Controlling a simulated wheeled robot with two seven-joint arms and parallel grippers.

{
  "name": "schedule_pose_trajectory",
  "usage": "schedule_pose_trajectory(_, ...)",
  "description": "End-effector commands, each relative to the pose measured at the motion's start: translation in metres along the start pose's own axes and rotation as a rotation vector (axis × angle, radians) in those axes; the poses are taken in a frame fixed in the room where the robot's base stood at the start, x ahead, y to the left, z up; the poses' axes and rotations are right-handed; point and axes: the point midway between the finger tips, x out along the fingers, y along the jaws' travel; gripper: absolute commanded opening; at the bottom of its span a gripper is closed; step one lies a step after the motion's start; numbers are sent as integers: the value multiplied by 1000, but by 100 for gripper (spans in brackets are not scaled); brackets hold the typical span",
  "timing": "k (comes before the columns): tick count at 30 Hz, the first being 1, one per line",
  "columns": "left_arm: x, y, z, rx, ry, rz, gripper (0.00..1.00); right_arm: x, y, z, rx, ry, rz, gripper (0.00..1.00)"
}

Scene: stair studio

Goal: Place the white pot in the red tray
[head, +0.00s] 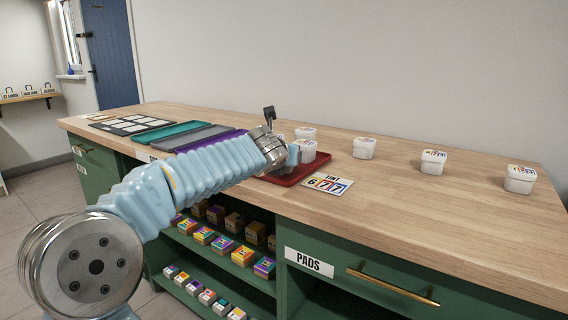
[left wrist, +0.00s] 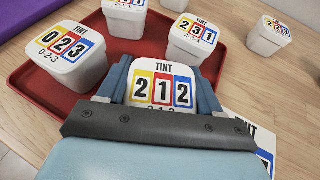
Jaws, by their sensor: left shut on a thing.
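My left gripper (left wrist: 162,88) is shut on a white pot (left wrist: 162,84) with a TINT 212 lid, its fingers on either side. In the head view the gripper (head: 287,158) is over the red tray (head: 298,176), and my arm hides much of the tray. The tray (left wrist: 28,86) also shows in the left wrist view. The white 023 pot (left wrist: 66,60) stands on it, left of the held pot. The 231 pot (left wrist: 193,40) stands just beyond the held pot. I cannot tell whether the held pot touches the tray. My right gripper is not in view.
More white pots (head: 364,148), (head: 433,162) and (head: 520,179) stand along the wooden counter to the right. A TINT 677 card (head: 327,184) lies before the tray. Purple (head: 222,138), grey (head: 193,136) and teal (head: 164,134) trays lie left. The counter's front right is clear.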

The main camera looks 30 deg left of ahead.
Motion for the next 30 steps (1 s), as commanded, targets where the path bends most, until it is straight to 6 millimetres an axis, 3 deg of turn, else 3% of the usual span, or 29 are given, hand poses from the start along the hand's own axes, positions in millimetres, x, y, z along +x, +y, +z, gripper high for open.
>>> schedule_pose_trajectory(11,3,0,-8,-1,0,0,31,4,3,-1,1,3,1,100)
schedule_pose_trajectory(12,2,0,-7,-1,0,0,71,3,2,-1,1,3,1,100)
schedule_pose_trajectory(16,2,0,-7,-1,0,0,90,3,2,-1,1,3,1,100)
schedule_pose_trajectory(26,0,0,-3,-1,-1,0,90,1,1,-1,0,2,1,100)
schedule_pose_trajectory(30,-20,0,-3,-1,-3,-2,90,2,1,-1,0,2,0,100)
